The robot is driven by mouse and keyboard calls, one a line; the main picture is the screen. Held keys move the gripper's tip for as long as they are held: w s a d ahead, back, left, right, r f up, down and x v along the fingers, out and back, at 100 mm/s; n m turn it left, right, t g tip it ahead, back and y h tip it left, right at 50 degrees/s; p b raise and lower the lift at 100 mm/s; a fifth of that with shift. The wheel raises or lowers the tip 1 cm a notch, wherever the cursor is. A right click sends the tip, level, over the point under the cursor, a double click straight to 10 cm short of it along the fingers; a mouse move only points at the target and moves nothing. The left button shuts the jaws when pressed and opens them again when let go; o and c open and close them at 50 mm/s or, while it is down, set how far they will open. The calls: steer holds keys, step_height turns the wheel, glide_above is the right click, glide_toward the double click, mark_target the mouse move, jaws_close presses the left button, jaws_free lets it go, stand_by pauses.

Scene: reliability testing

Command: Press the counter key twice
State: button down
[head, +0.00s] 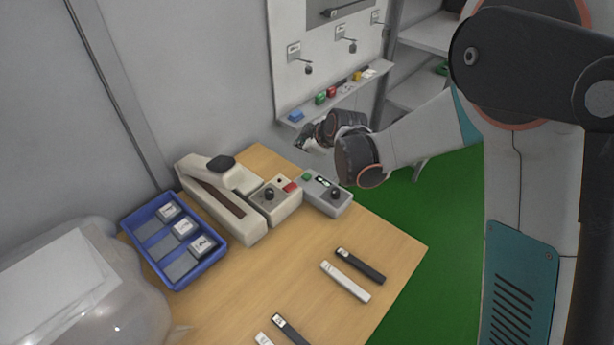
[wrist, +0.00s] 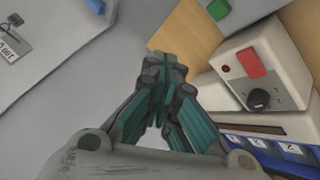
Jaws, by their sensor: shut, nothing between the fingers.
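A grey box (head: 326,194) with a small display and a black knob stands near the back corner of the wooden table. It has a green key (head: 307,177), which also shows at the top of the wrist view (wrist: 218,9). Beside it is a beige box (head: 274,201) with a red key (head: 291,187) and a black knob; this red key also shows in the wrist view (wrist: 250,63). I cannot read a label saying which is the counter key. My gripper (head: 303,143) is shut and empty, in the air above and behind the grey box, apart from both keys.
A long beige lever device (head: 222,200) and a blue tray (head: 196,270) with labelled blocks stand to the left. Several dark and white bars lie on the table (head: 395,240). A wall panel with hooks and a narrow shelf (head: 345,95) is behind my gripper.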

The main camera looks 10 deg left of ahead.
mark_target(304, 177)
steer(key=shift+f, duration=0.1)
steer(key=shift+f+b, duration=2.95)
steer(key=shift+f, duration=1.4)
steer(key=shift+f+b, duration=0.4)
steer(key=shift+f+b, duration=0.4)
steer(key=shift+f, duration=0.05)
steer(key=shift+r, duration=0.1)
steer(key=shift+r+p, duration=0.55)
steer(key=shift+r, duration=0.25)
steer(key=shift+r, duration=0.1)
